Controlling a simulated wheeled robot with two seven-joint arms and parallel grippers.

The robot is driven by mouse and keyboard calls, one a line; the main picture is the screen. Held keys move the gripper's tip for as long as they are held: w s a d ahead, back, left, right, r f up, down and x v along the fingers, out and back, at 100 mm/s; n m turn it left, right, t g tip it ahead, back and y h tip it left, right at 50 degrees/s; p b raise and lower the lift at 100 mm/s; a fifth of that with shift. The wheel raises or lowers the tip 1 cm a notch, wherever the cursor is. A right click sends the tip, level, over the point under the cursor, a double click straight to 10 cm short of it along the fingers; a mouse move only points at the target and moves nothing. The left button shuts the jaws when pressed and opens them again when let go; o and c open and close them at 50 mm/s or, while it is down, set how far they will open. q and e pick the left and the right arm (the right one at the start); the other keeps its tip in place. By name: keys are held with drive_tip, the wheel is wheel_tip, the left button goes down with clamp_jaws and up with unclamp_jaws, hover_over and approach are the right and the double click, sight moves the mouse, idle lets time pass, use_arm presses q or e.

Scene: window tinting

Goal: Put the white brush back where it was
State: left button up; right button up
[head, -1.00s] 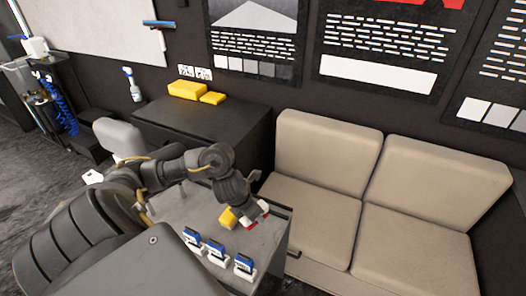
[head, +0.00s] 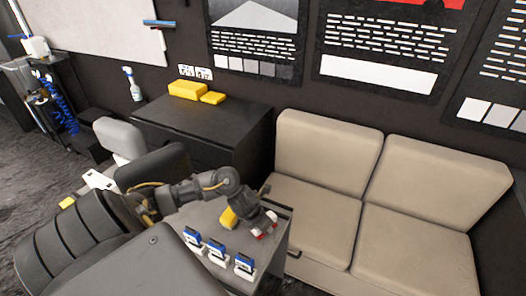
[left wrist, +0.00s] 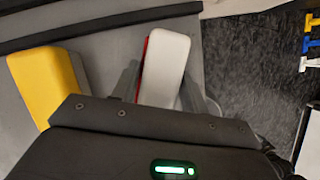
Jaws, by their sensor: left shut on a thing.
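The white brush (left wrist: 167,60) has a red edge along one side and sits between the two fingers of my left gripper (left wrist: 165,88) in the left wrist view. The gripper is shut on it. In the head view my left gripper (head: 262,222) is over the right part of the grey cart top (head: 203,217), with white and red bits of the brush (head: 259,234) showing at its fingers. I cannot tell whether the brush touches the top. My right gripper is not in view.
A yellow block (head: 228,217) lies left of the gripper, also in the left wrist view (left wrist: 45,85). Several blue-and-white tools (head: 217,250) line the cart's near side. A beige sofa (head: 330,215) stands right of the cart, a black cabinet (head: 240,125) behind it.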

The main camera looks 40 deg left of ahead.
use_arm(q)
drive_tip(key=shift+f, duration=0.1)
drive_tip(key=o, duration=1.3)
drive_tip(key=shift+r, duration=0.25)
drive_tip(key=p+v, duration=0.2)
drive_tip(key=v, duration=0.8)
drive_tip(key=shift+s+r, duration=0.1)
drive_tip(key=shift+r, duration=0.2)
drive_tip(key=shift+s+r+p, duration=0.35)
drive_tip(key=shift+r, duration=0.15)
